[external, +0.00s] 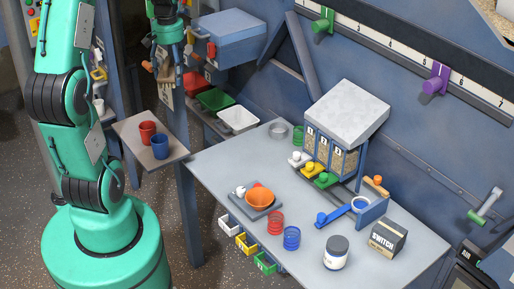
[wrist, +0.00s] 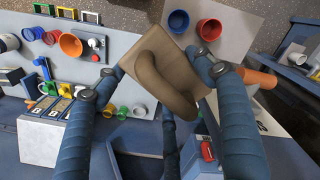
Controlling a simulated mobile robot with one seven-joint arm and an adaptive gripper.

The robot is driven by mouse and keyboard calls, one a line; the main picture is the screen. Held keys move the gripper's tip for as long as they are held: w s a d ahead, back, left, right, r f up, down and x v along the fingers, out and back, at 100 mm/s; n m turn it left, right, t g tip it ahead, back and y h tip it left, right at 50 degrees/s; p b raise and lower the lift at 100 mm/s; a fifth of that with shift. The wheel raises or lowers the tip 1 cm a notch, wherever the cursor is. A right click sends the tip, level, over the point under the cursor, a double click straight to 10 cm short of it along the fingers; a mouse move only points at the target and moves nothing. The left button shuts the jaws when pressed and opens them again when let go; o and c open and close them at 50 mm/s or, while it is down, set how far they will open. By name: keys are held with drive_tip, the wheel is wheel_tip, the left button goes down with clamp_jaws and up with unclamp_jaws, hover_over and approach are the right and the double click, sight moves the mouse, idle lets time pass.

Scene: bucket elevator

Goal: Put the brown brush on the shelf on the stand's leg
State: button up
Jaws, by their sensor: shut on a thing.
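My gripper (wrist: 157,66) is shut on the brown brush (wrist: 160,68), which has a flat block and a looped handle. The brush is between the two blue fingers in the wrist view. In the external view, my gripper (external: 171,62) is high at the upper left, near the blue box, with a tan-brown part of the brush (external: 166,78) just below it. The small grey shelf (external: 131,124) juts from the left of the stand's leg (external: 186,205), below my gripper. It holds a red cup (external: 147,132) and a blue cup (external: 160,147).
A blue box (external: 228,38) stands right of my gripper. Red, green and white bins (external: 238,119) sit below it. The worktable (external: 215,165) carries an orange bowl (external: 259,197), cups, a jar and a three-bin dispenser (external: 332,145). The shelf's left part is bare.

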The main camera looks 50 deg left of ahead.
drive_tip(key=s+a+r+n, duration=0.2)
drive_tip(key=s+a+r, duration=0.2)
drive_tip(key=a, duration=0.1)
drive_tip(key=n+b, duration=0.5)
drive_tip(key=b, duration=0.6)
hover_over(138, 124)
wheel_tip(138, 124, down, 26)
drive_tip(key=shift+d+r, duration=0.15)
drive_tip(key=shift+r, duration=0.1)
drive_tip(key=shift+f, duration=0.1)
drive_tip(key=shift+f+b, duration=0.45)
drive_tip(key=shift+f, duration=1.95)
drive_tip(key=shift+f+b, duration=0.6)
drive_tip(key=shift+f, duration=1.95)
drive_tip(key=shift+f, duration=0.1)
